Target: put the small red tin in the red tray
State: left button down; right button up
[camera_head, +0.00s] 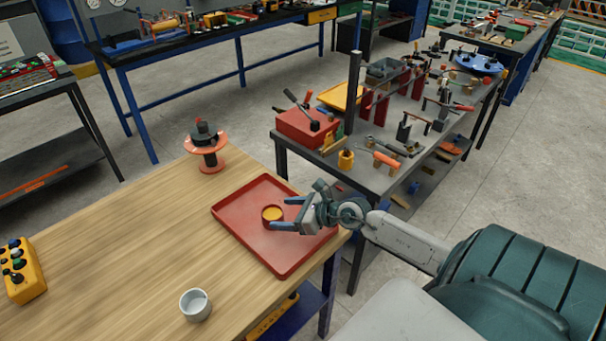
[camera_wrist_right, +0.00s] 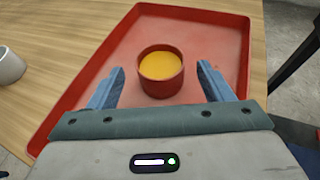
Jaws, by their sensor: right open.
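The red tray (camera_head: 248,219) lies on the wooden table near its right edge, and it also fills much of the right wrist view (camera_wrist_right: 108,72). The small red tin (camera_head: 272,213), with a yellow-orange top or contents, sits upright inside the tray. In the right wrist view the tin (camera_wrist_right: 161,84) stands between and just ahead of the fingers. My right gripper (camera_head: 285,213) is open over the tray, and its blue fingers also show in the wrist view (camera_wrist_right: 160,82). No gap closes on the tin. My left gripper is not in view.
A white cup (camera_head: 195,305) stands on the table (camera_head: 120,235) left of the tray. A yellow control box (camera_head: 22,270) sits at the left edge and an orange spool (camera_head: 206,150) at the back. A cluttered grey bench (camera_head: 380,170) stands behind right. The table's middle is clear.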

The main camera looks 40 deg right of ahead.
jog(key=shift+v, duration=2.75)
